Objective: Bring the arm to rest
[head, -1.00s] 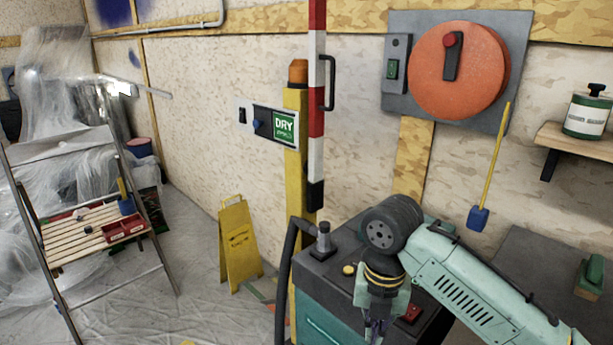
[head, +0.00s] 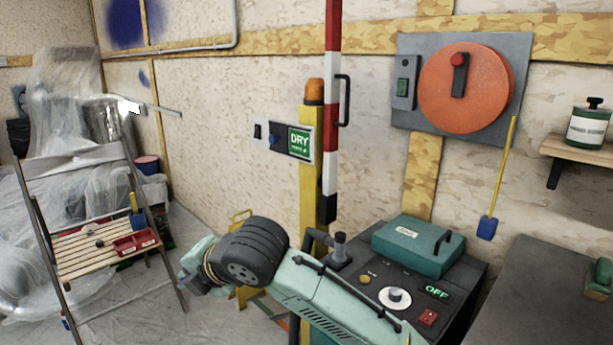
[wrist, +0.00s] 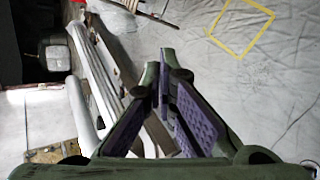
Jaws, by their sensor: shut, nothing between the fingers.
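My gripper (head: 188,284) is at the end of my pale green arm, left of the dark machine and above the sheeted floor. It points to the left in the head view, and its fingertips are small there. In the wrist view my gripper (wrist: 165,65) shows its purple-lined fingers meeting at the tips. They are shut with nothing between them. The arm lies across the front of the machine, apart from the stepladder.
The dark machine (head: 459,278) carries a teal box (head: 418,246) with a handle. A stepladder (head: 160,258) with a red tray (head: 136,243) stands left. A yellow floor sign (head: 240,222) is partly hidden behind my arm. A yellow post (head: 311,190) with a striped barrier arm (head: 331,120) rises behind.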

